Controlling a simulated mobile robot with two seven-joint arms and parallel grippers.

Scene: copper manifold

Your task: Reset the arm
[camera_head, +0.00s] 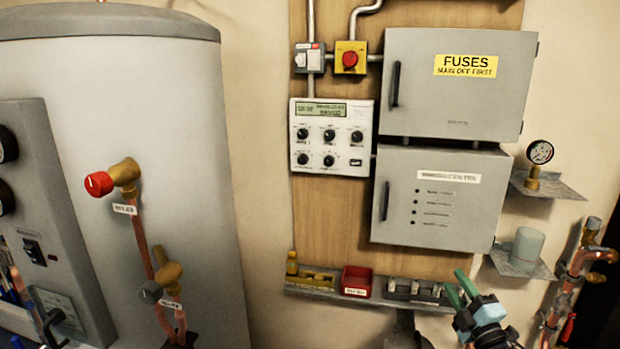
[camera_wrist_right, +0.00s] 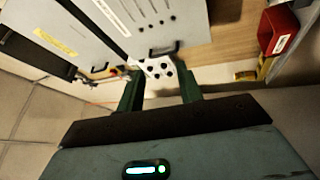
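My right gripper (camera_head: 460,284) is at the lower right of the head view, in front of the right end of the narrow shelf. Its two green fingers stand apart with nothing seen between them. In the right wrist view the gripper (camera_wrist_right: 160,76) also shows its fingers spread and empty, with the white control panel (camera_wrist_right: 165,72) seen beyond the gap. My left gripper cannot be made out in either view.
A narrow shelf (camera_head: 330,295) holds a red bin (camera_head: 356,280) and small fittings. Above it are a control panel (camera_head: 331,137), a fuse cabinet (camera_head: 455,85) and a lower cabinet (camera_head: 440,200). A grey tank (camera_head: 195,200) with valves stands left. Copper pipes (camera_head: 575,270) are at right.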

